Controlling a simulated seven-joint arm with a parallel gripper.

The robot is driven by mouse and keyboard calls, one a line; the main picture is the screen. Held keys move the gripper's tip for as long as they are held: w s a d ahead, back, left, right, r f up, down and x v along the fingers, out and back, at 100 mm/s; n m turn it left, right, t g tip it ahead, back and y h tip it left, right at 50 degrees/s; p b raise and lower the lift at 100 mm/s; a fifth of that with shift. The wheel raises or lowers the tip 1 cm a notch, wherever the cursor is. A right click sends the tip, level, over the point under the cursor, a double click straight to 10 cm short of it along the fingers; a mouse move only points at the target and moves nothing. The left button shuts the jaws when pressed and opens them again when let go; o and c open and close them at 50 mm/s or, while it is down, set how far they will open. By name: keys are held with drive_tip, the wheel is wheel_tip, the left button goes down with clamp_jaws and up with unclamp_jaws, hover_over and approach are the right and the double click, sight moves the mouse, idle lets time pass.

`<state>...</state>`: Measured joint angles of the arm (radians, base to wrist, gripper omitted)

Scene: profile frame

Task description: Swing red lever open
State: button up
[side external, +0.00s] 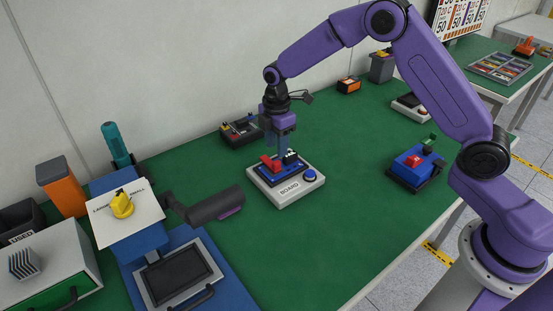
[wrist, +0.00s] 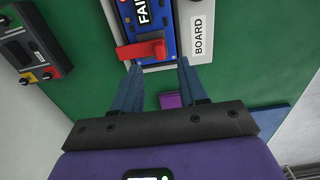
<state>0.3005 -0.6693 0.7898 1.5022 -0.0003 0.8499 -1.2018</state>
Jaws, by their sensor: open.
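The red lever (side external: 271,164) is on a blue panel (wrist: 176,48) set in the light grey board (side external: 266,189) in the middle of the green table. In the wrist view the red lever (wrist: 140,50) lies crosswise over the panel's edge, with a raised block at its right end. My gripper (side external: 283,154) points down over the board by the lever. In the wrist view my gripper (wrist: 159,65) is open, its fingertips apart just below the lever's right part. Nothing is held. Whether a fingertip touches the lever, I cannot tell.
A blue button (side external: 310,175) is on the board's right corner. A dark box with coloured knobs (side external: 241,131) stands behind. A dark grey arm-like device (side external: 215,205) lies left of the board. A blue fixture (side external: 415,165) stands to the right. The table in front is clear.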

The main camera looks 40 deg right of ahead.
sight(276, 162)
wheel_tip(276, 162, down, 6)
idle(0.4)
clamp_jaws()
